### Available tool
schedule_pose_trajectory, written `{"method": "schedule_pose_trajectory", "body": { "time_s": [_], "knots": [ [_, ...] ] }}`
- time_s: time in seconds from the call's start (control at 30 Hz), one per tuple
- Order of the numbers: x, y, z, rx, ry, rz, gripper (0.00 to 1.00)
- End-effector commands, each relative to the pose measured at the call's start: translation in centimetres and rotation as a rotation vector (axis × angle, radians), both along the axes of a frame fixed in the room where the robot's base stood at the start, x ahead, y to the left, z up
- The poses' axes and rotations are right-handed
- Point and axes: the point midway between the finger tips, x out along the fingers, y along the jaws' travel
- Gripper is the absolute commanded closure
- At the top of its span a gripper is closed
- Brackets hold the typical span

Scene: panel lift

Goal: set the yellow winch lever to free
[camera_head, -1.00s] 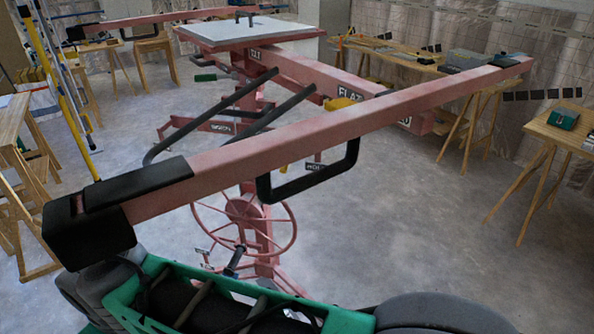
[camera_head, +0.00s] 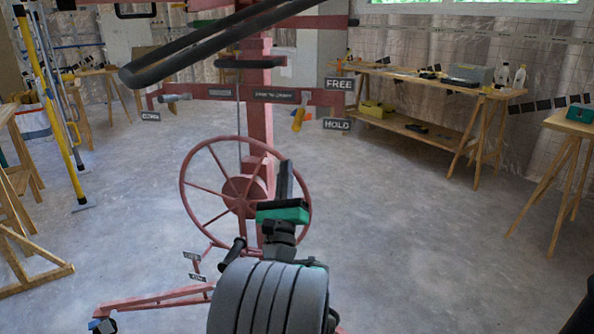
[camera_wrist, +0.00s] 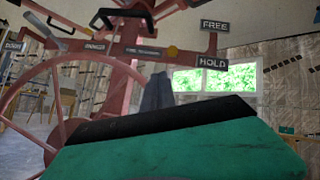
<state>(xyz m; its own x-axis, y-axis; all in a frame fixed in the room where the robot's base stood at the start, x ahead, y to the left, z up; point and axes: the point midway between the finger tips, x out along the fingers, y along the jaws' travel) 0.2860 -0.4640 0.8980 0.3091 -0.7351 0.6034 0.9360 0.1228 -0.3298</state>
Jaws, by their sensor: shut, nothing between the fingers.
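The yellow winch lever (camera_head: 298,120) hangs downward from the red crossbar, its yellow end about level with the HOLD sign (camera_head: 337,124). The FREE sign (camera_head: 339,84) is above. In the wrist view, a yellow end (camera_wrist: 172,51) shows left of the HOLD sign (camera_wrist: 213,62), with the FREE sign (camera_wrist: 215,25) above. My gripper (camera_head: 286,165) points upward in front of the right side of the red handwheel, below the lever and apart from it in the picture. Its fingers (camera_wrist: 157,90) are together and empty; the green gripper body covers the lower wrist view.
The spoked red handwheel (camera_head: 207,200) and its crank handle (camera_head: 232,256) are left of my gripper. Black bars (camera_head: 190,45) cross above. A red base leg (camera_head: 150,302) runs along the floor. Floor right of the wheel is open, up to the workbench (camera_head: 420,85).

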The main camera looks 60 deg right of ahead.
Motion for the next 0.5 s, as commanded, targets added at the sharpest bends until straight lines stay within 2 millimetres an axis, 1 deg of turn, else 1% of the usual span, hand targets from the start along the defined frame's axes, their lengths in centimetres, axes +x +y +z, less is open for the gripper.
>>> {"method": "schedule_pose_trajectory", "body": {
  "time_s": [0.03,0.1,0.27,0.5],
  "knots": [
    [-1.5,-0.5,-0.5,0.004,-0.048,-0.018,1.0],
    [-2.4,-0.9,-0.2,0.009,-0.082,-0.027,1.0],
    [-1.9,-2.3,1.5,0.01,-0.084,-0.027,1.0],
    [-0.7,-5.7,4.6,0.011,-0.081,-0.024,1.0]
  ]
}}
